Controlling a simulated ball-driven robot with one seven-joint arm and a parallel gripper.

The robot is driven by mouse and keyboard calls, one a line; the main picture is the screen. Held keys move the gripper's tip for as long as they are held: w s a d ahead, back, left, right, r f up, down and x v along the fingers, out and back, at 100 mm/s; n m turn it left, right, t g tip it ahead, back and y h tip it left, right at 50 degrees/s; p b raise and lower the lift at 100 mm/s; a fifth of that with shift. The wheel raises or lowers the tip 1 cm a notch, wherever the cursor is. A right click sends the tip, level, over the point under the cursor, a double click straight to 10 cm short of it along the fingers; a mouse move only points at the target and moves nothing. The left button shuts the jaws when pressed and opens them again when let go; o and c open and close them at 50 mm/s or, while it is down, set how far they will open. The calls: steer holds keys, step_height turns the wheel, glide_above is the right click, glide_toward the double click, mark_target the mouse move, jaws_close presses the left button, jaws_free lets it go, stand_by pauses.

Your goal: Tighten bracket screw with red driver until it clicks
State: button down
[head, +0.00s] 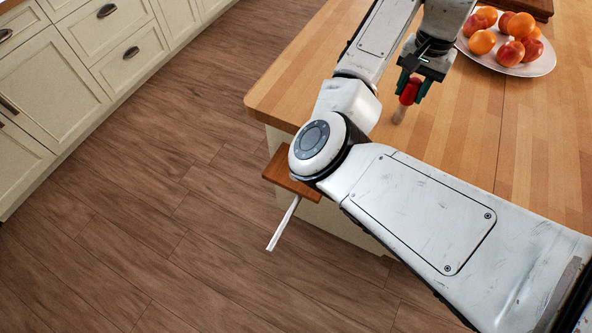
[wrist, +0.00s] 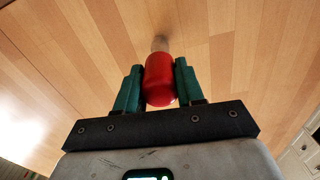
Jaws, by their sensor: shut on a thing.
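The red driver (head: 408,95) is upright or nearly so above the wooden island top, with its pale lower end pointing down at the wood. My gripper (head: 411,88) is shut on its red handle, one green finger on each side. In the wrist view the red handle (wrist: 160,78) sits between the green fingers of my gripper (wrist: 160,84), and a short pale tip shows beyond it. I cannot tell whether the tip touches the top. A brown wooden piece (head: 283,172) with a pale strip (head: 284,223) hanging below juts from the island's side, partly behind my arm. No screw can be made out.
A white plate (head: 545,62) of oranges and red-orange fruit stands at the back right of the island top (head: 300,75). A dark wooden board (head: 530,8) lies behind it. Cream cabinets (head: 55,95) line the left. The wooden floor (head: 130,210) between is clear.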

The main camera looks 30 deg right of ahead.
steer(key=shift+r+p, duration=2.1)
steer(key=shift+r, duration=0.25)
steer(key=shift+f, duration=0.1)
